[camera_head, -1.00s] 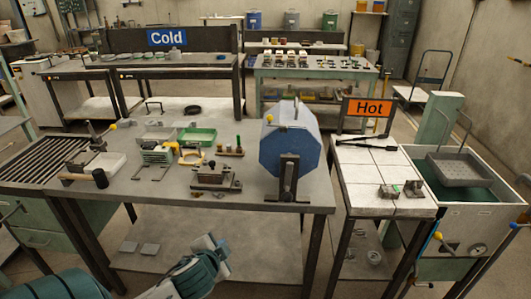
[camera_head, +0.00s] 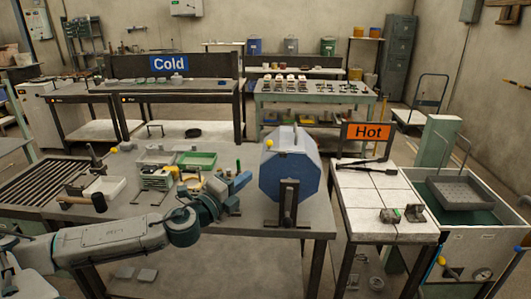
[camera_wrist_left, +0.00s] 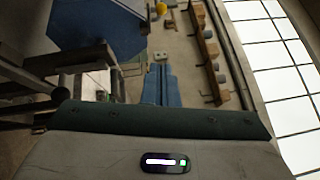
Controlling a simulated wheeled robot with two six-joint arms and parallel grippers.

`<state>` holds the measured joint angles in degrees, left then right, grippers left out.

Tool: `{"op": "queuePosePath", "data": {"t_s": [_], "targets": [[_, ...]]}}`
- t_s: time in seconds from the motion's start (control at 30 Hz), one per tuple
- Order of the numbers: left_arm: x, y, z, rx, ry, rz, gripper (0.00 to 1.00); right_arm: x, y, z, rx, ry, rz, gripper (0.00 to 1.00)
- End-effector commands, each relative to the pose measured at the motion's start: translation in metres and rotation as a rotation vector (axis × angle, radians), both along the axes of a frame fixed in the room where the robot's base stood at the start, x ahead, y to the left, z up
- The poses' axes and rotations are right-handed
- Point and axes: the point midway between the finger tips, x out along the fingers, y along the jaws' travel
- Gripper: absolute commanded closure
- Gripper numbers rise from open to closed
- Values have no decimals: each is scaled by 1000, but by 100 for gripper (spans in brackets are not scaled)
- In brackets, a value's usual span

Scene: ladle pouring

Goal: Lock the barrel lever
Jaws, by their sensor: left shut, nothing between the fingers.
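The blue octagonal barrel (camera_head: 286,172) stands at the right end of the grey workbench on a dark upright stand. A lever with a yellow knob (camera_head: 269,143) shows at the barrel's upper left edge; whether it is locked I cannot tell. My left gripper (camera_head: 246,179) is shut and empty, just left of the barrel and apart from it in the head view. My right gripper is not in view.
Left of the barrel, the workbench (camera_head: 260,218) carries a green tray (camera_head: 197,161), a white tray (camera_head: 105,187) and a black-headed mallet (camera_head: 97,201). The tiled table (camera_head: 365,208) by the Hot sign (camera_head: 365,131) stands to the right, holding tongs and small blocks.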

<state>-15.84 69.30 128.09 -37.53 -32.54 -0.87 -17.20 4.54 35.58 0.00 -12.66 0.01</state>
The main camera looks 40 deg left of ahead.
Motion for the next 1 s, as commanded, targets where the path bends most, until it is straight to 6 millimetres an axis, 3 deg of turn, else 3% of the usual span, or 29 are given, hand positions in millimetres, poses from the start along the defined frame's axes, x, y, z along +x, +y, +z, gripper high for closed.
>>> {"op": "queuePosePath", "data": {"t_s": [0.47, 1.0], "targets": [[7, 2, 0, -6, 3, 11, 100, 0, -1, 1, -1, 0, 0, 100], [50, -2, 7, -13, 0, 4, 100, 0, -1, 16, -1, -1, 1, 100]]}}
